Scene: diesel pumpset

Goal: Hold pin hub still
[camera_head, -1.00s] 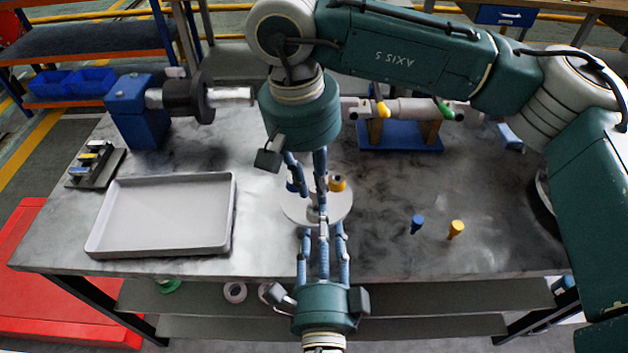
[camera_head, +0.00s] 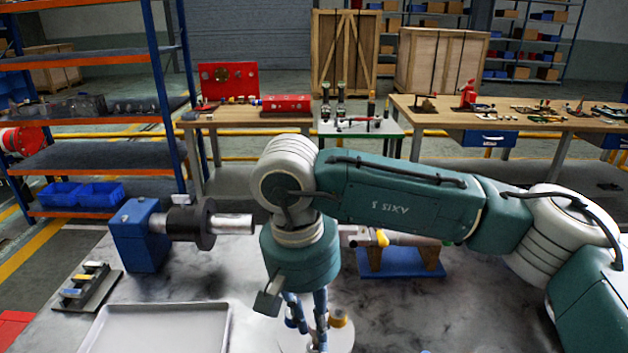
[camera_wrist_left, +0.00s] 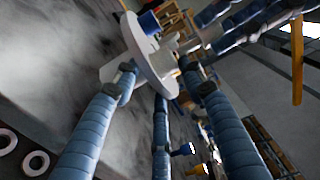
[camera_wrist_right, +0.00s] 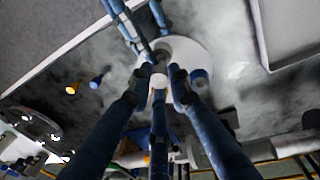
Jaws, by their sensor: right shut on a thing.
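The pin hub (camera_head: 345,338) is a pale disc on the table at the bottom of the head view, partly cut off. It carries a blue pin (camera_wrist_left: 149,22) and a yellow pin (camera_head: 338,319). My right gripper (camera_wrist_right: 158,78) comes down from above, its fingers shut on the hub's pale central boss; the fingers hide part of it. The hub also shows in the left wrist view (camera_wrist_left: 142,50). My left gripper (camera_wrist_left: 157,78) is open there, fingers spread near the disc's rim; I cannot tell whether they touch it. It is outside the head view.
A grey tray (camera_head: 100,312) lies left of the hub. A blue stand with a shaft (camera_head: 138,236) and a blue cradle with a cylinder (camera_head: 400,263) stand behind. A loose yellow pin (camera_wrist_right: 71,90) and blue pin (camera_wrist_right: 97,79) lie on the table.

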